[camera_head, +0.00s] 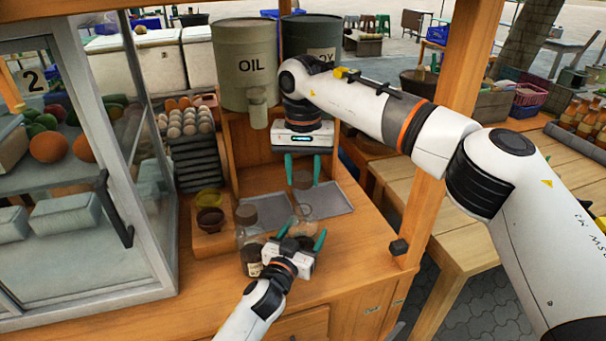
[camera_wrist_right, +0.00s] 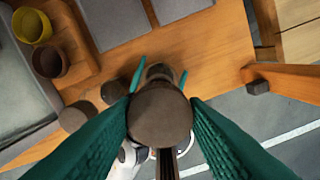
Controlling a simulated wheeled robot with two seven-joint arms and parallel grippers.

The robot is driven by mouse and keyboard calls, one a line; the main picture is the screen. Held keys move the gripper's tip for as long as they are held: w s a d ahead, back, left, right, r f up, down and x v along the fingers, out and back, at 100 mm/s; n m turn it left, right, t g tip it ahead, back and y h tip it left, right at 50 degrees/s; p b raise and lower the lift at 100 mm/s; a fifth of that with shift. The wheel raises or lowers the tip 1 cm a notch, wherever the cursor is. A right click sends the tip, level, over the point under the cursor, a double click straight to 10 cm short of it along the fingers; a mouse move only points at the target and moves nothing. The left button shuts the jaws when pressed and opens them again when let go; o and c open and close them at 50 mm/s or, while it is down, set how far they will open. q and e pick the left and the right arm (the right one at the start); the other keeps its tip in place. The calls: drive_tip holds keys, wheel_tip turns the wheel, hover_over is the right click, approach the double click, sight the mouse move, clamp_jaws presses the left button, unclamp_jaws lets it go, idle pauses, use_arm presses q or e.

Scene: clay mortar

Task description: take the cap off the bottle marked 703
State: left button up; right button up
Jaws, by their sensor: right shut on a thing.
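My right gripper (camera_head: 303,170) points down and is shut on a round brown cap (camera_head: 303,181). The cap also shows between its teal fingers in the right wrist view (camera_wrist_right: 160,114). A clear glass bottle (camera_head: 304,208) is right below the cap. I cannot tell whether cap and bottle still touch. My left gripper (camera_head: 303,233) reaches in from below with its teal fingers on either side of this bottle; whether they grip it is unclear. I cannot read the number 703.
Grey trays (camera_head: 333,198) lie on the wooden counter behind the bottles. A small bowl (camera_head: 210,219) sits in a wooden holder at left. The glass case (camera_head: 130,130) closes off the left side. A wooden post (camera_head: 425,190) stands at right.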

use_arm(q)
drive_tip(key=shift+o, duration=1.2)
